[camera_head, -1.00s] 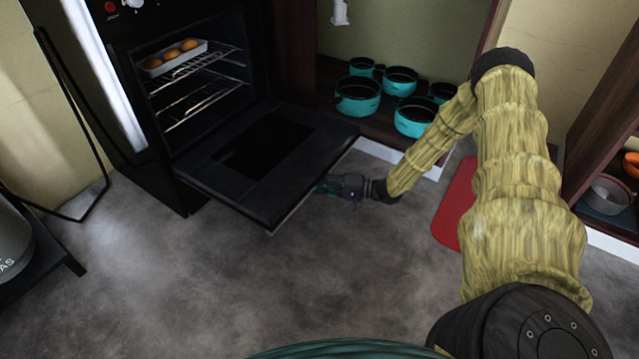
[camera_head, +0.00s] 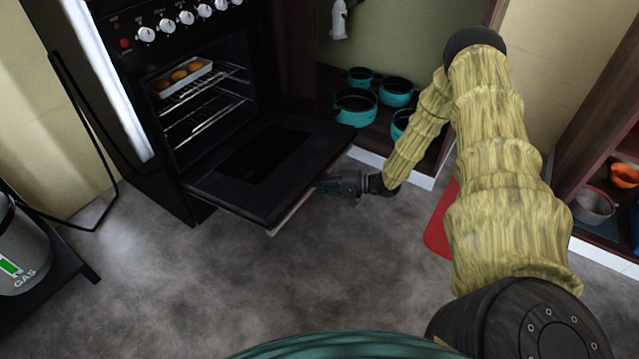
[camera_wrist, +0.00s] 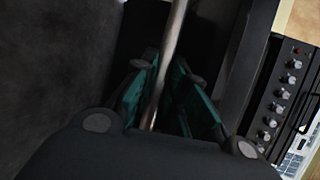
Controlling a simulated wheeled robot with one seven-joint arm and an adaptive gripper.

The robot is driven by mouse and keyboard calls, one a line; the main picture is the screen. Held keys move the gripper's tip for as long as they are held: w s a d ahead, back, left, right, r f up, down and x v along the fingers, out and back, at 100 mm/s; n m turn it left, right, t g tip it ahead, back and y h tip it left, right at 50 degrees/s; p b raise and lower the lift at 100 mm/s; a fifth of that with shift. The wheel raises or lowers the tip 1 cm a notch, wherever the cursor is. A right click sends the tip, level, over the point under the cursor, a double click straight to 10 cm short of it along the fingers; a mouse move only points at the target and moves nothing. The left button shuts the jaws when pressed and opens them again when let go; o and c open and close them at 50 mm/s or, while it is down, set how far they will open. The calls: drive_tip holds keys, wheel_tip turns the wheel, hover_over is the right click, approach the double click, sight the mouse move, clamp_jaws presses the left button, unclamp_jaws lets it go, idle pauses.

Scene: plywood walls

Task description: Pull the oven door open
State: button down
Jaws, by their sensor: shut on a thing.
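The black oven (camera_head: 160,110) stands at the left in the head view. Its door (camera_head: 225,190) is folded down, about level, and the inside shows wire racks with a tray of round brown food (camera_head: 185,75). A pale handle bar (camera_head: 290,215) runs along the door's outer edge. My gripper (camera_head: 330,186) is at the right part of that edge. In the wrist view my gripper's green fingers (camera_wrist: 165,95) are shut on the handle bar (camera_wrist: 168,60), which runs between them.
Teal pots (camera_head: 357,105) stand on a low shelf behind. A red mat (camera_head: 440,225) lies on the floor at the right, partly behind my arm. A gas cylinder (camera_head: 22,250) stands on a dark stand at the left. The grey floor in front of the door is clear.

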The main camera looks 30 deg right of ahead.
drive_tip(key=shift+w+a+r, duration=0.1)
drive_tip(key=shift+r, duration=0.4)
drive_tip(key=c, duration=1.4)
unclamp_jaws()
drive_tip(key=shift+c, duration=0.2)
drive_tip(key=shift+f, duration=0.1)
drive_tip(key=v, duration=1.2)
